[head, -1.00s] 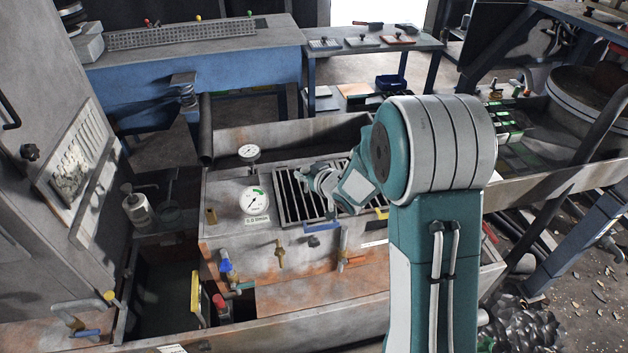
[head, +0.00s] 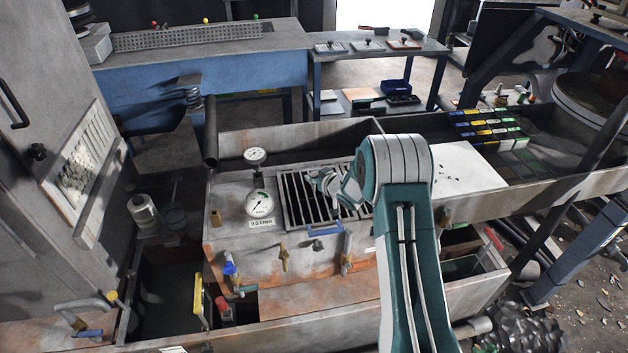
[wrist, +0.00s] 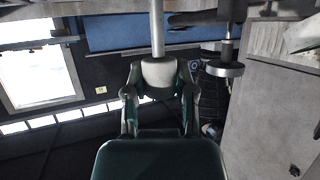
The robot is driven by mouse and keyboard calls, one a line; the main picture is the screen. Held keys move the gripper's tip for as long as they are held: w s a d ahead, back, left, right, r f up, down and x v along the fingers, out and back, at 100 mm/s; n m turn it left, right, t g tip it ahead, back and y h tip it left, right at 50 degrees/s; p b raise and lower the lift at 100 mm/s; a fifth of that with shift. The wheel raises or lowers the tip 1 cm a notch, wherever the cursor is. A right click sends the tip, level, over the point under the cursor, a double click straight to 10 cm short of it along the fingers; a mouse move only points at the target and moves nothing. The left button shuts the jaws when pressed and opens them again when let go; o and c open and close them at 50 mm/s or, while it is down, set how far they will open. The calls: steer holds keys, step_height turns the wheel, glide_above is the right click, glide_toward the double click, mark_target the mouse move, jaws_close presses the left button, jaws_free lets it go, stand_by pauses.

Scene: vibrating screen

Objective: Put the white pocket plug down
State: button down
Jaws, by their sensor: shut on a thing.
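My gripper (wrist: 159,88) shows in the wrist view with its two fingers closed around a rounded white plug (wrist: 159,72). A grey rod stands in line with the plug on its far side; I cannot tell if they touch. In the head view my gripper (head: 326,184) is small, over the dark slotted grate (head: 293,205) on the rusty grey machine box. The white plug is not clear in the head view, and my own arm hides part of the grate's right side.
Two round gauges (head: 259,204) stand left of the grate. A blue handle (head: 324,229) and several valves line the box front. A white board (head: 465,168) lies to the right, beside rows of coloured blocks (head: 488,128). An open bay lies at left.

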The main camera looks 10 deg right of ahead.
steer(key=shift+d+f, duration=0.2)
steer(key=shift+f, duration=0.45)
steer(key=shift+d, duration=0.15)
steer(key=shift+c, duration=2.2)
jaws_free()
steer(key=shift+a+f, duration=0.1)
steer(key=shift+a, duration=0.1)
